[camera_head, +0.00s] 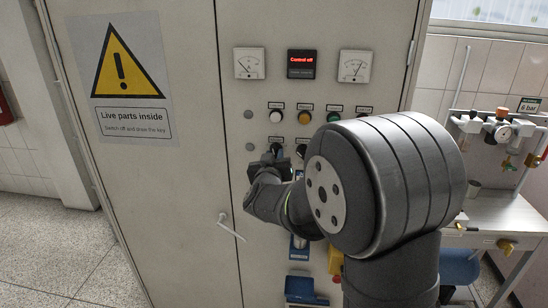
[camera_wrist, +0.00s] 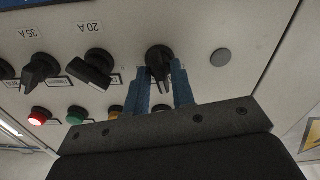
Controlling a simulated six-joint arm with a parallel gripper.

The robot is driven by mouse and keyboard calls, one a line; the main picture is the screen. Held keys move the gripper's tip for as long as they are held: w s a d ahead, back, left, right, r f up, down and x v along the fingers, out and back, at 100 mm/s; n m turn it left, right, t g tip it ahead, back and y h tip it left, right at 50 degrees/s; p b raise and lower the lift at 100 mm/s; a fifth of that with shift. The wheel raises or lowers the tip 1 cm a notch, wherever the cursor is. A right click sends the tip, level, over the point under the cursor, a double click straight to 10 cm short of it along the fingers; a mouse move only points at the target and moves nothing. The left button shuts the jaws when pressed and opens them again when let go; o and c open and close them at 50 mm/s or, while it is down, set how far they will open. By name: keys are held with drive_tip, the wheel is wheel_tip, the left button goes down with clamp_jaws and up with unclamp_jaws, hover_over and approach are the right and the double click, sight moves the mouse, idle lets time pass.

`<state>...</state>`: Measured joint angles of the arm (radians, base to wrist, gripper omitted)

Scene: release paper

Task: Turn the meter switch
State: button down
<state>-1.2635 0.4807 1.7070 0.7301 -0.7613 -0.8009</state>
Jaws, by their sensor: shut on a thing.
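The black rotary switch (camera_wrist: 159,57) at the end of its row is on the cabinet panel, to the right in the wrist view, which is turned upside down. My gripper (camera_wrist: 160,78) has its two blue fingers on either side of this switch's handle, shut on it. In the head view my gripper (camera_head: 268,160) reaches the left end of the switch row, and my arm hides much of the panel. Two white meters, a left one (camera_head: 249,63) and a right one (camera_head: 355,66), sit higher up. Their needles show, but the readings are too small to tell.
Two more black switches, marked 20 A (camera_wrist: 92,68) and 35 A (camera_wrist: 41,70), are beside the held one. A red display (camera_head: 301,64) reads "Control off". Push buttons (camera_head: 275,116) line the panel. A door handle (camera_head: 229,225) sticks out lower left of my gripper.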

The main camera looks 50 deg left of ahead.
drive_tip(key=shift+m, duration=1.1)
drive_tip(key=c, duration=1.5)
unclamp_jaws()
drive_tip(key=v, duration=1.7)
drive_tip(key=shift+s+d+r, duration=0.1)
drive_tip(key=shift+s+d, duration=0.05)
drive_tip(key=shift+d, duration=0.05)
drive_tip(key=shift+a, duration=0.1)
drive_tip(key=x, duration=1.7)
drive_tip(key=shift+a, duration=0.1)
